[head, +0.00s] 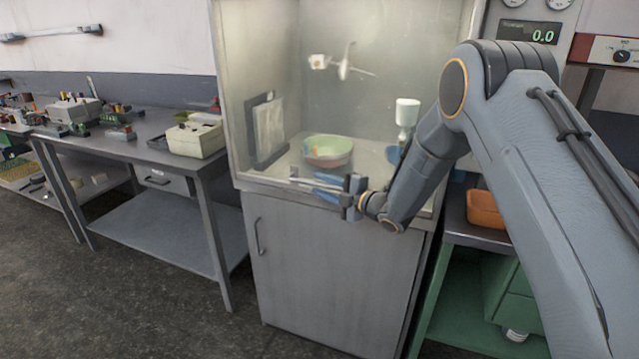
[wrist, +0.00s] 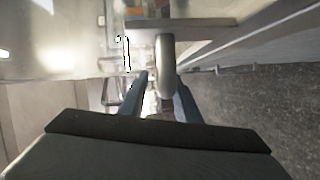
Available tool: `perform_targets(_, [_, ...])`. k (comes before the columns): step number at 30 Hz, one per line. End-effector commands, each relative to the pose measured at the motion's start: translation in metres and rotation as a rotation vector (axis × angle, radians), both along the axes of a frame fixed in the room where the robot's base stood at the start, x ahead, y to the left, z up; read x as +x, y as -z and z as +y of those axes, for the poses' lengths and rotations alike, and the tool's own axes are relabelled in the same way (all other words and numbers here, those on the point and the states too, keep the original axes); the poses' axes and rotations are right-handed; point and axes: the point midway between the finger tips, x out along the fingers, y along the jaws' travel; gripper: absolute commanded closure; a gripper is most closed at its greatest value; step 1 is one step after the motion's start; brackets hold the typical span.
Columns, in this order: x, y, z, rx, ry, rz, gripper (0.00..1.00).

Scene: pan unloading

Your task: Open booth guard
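The booth guard (head: 375,95) is a hazy see-through pane across the front of the grey booth, and looks lowered to the sill. A pale handle bar (head: 308,184) runs along its lower front. My gripper (head: 325,188) is at this bar, pointing left, its blue fingers partly overlapping the bar. In the wrist view, a rounded grey bar (wrist: 166,65) lies between the two blue fingers of my gripper (wrist: 163,85). The fingers are apart, with a small gap visible beside the bar.
A white-topped spray cup (head: 407,112) and a wall-mounted nozzle (head: 343,65) are inside the booth. A grey cabinet (head: 330,270) forms its base. A workbench (head: 150,135) stands left, and an orange bin (head: 486,208) right. The floor in front is clear.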

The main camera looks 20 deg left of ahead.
Motion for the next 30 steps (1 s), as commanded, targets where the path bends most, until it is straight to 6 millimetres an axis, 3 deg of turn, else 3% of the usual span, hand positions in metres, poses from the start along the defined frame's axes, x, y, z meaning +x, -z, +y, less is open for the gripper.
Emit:
perform_targets(11, [0.002, 0.001, 0.008, 0.0, -0.002, 0.0, 0.7])
perform_targets(16, [0.002, 0.001, 0.008, -0.001, -0.001, 0.0, 0.99])
perform_targets(25, [0.002, 0.0, 0.008, -0.001, -0.001, 0.0, 1.0])
perform_targets(30, [0.002, -0.017, 0.008, 0.0, -0.001, -0.002, 1.0])
